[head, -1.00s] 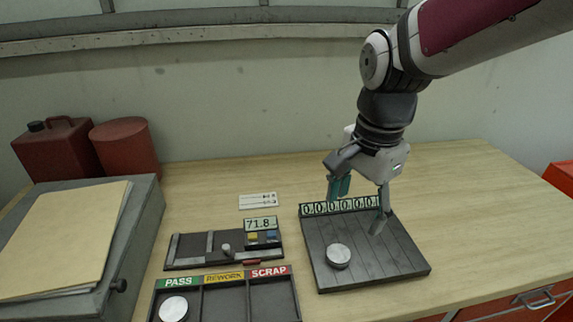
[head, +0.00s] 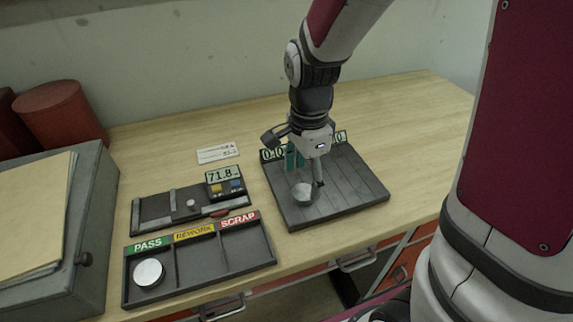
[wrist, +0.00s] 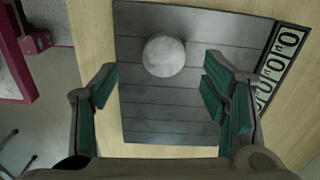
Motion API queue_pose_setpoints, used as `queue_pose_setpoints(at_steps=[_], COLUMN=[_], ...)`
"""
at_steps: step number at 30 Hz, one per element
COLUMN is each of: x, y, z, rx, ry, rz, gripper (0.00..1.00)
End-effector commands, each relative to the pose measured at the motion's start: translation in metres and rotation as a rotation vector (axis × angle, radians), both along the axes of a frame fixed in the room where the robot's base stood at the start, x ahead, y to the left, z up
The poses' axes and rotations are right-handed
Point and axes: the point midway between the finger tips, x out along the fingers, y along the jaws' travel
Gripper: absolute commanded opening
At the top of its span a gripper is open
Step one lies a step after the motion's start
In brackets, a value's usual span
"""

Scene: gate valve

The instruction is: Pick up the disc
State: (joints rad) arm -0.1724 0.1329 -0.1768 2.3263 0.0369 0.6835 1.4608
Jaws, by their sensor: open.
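A round pale metal disc (head: 303,193) lies on the dark slatted board (head: 352,183). In the wrist view the disc (wrist: 164,55) shows whole, just beyond the fingertips and roughly centred between them. My gripper (head: 304,172) is open and empty, pointing down over the board and close to the disc. Its teal-padded fingers (wrist: 160,88) stand apart in the wrist view. In the head view the gripper partly hides the number strip and slightly overlaps the disc; the exact height gap is hard to tell. A second disc (head: 149,271) lies in the PASS compartment.
A tray (head: 200,265) marked PASS, REWORK and SCRAP stands left of the board; REWORK and SCRAP are empty. Behind it is a gauge fixture (head: 160,213) with a display reading 71.8. A grey case (head: 95,235) with folders stands at far left.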

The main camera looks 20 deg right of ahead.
Motion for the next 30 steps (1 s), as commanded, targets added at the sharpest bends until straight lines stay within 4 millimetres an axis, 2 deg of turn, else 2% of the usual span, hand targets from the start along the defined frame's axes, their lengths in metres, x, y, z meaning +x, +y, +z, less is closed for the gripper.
queue_pose_setpoints(at_steps=[9,13,19,20,28,30], x=[0.005,0.005,0.005,0.005,0.005,0.005], y=[-0.002,-0.002,-0.002,-0.002,-0.002,-0.002], z=[-0.042,-0.049,-0.049,-0.049,-0.049,-0.049], rx=[0.0,-0.001,-0.001,-0.001,-0.001,-0.001], ry=[0.005,0.002,0.001,0.001,0.001,0.001], rz=[0.0,0.0,0.0,0.0,0.0,0.0], gripper=[0.67,0.67,0.67,0.65,0.04,0.02])
